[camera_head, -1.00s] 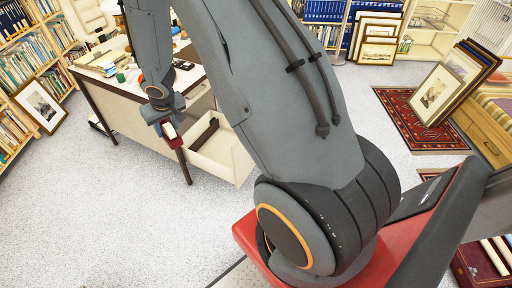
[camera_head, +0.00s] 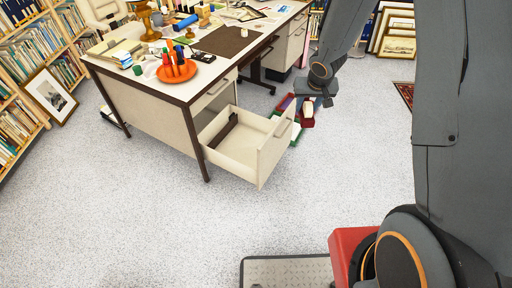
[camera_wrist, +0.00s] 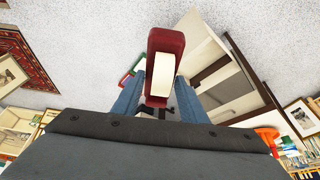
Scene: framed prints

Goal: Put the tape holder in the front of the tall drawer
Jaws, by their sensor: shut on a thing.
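My gripper (camera_head: 309,100) is shut on the tape holder (camera_head: 307,113), a dark red body with a cream roll. In the wrist view the tape holder (camera_wrist: 166,40) sits between my two blue fingers (camera_wrist: 160,88). The tall drawer (camera_head: 274,152) is pulled out of the cream desk, open at the top. A dark brown divider (camera_head: 222,131) lies inside it, and the part towards the drawer's front looks empty. In the head view my gripper is right of the drawer's front panel, not over its opening. The drawer (camera_wrist: 203,40) also shows right of the tape holder in the wrist view.
The desk top (camera_head: 160,86) carries an orange tray (camera_head: 177,72) with bottles and several small things. Red and green objects (camera_head: 297,133) lie behind my gripper, beyond the drawer. A framed print (camera_head: 47,98) leans at the left. The floor before the desk is clear.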

